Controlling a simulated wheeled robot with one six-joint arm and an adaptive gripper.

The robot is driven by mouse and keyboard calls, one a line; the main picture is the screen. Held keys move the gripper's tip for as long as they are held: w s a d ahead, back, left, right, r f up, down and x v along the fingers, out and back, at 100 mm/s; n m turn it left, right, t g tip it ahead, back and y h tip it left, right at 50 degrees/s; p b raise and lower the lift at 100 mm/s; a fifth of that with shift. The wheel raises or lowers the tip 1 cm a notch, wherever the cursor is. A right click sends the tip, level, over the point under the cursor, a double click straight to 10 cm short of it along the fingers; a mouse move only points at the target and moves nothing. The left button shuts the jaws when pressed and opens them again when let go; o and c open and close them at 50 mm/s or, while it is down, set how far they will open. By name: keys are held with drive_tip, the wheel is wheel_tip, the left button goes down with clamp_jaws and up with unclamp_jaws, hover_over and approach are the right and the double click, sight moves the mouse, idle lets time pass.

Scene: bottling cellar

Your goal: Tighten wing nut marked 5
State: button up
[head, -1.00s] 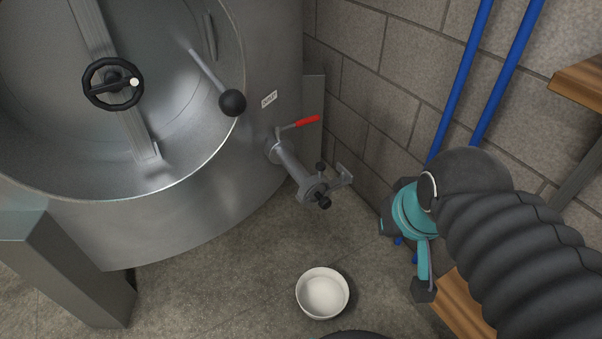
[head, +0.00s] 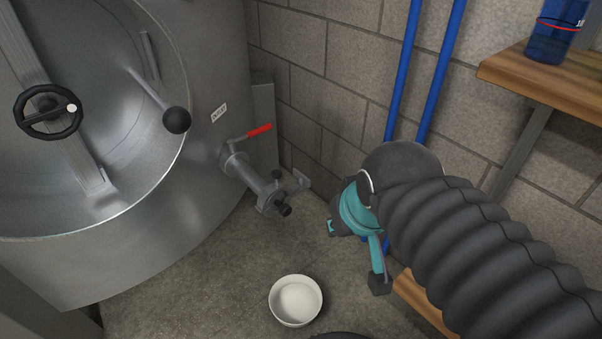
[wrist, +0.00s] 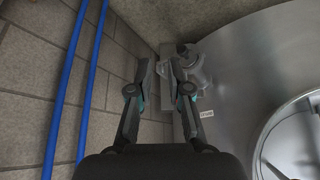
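A metal outlet pipe (head: 248,178) comes out of the tank's lower wall, with a red-handled valve (head: 258,131) near its root. Its free end carries a clamp (head: 270,203) with small dark knobs (head: 284,210). I cannot make out a wing nut or a number 5. The pipe end also shows in the wrist view (wrist: 190,66), beyond and slightly right of my fingers. My gripper (wrist: 162,82) is open, with a gap between its fingers and nothing held. In the head view its fingers are not clear; my forearm stands right of the pipe, apart from it.
The large steel tank (head: 190,215) with an open round door fills the left. A white bowl (head: 296,301) stands on the floor below the pipe. Blue pipes (head: 435,90) run up the block wall, and a wooden shelf (head: 545,85) holds a blue container (head: 553,40).

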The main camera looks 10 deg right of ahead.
drive_tip(key=o, duration=0.3)
drive_tip(key=shift+g, duration=0.7)
drive_tip(key=w+f, duration=0.1)
drive_tip(key=f, duration=0.1)
drive_tip(key=w+f+b, duration=0.1)
drive_tip(key=w, duration=0.1)
drive_tip(key=shift+f, duration=0.4)
drive_tip(key=shift+o, duration=0.2)
wheel_tip(320, 180, up, 3)
drive_tip(key=n+g+b, duration=0.4)
drive_tip(key=n+b, duration=0.1)
hover_over(302, 174)
wheel_tip(302, 174, down, 13)
drive_tip(key=b, duration=0.2)
drive_tip(key=shift+r+b, duration=0.2)
drive_tip(key=shift+b, duration=0.1)
clamp_jaws()
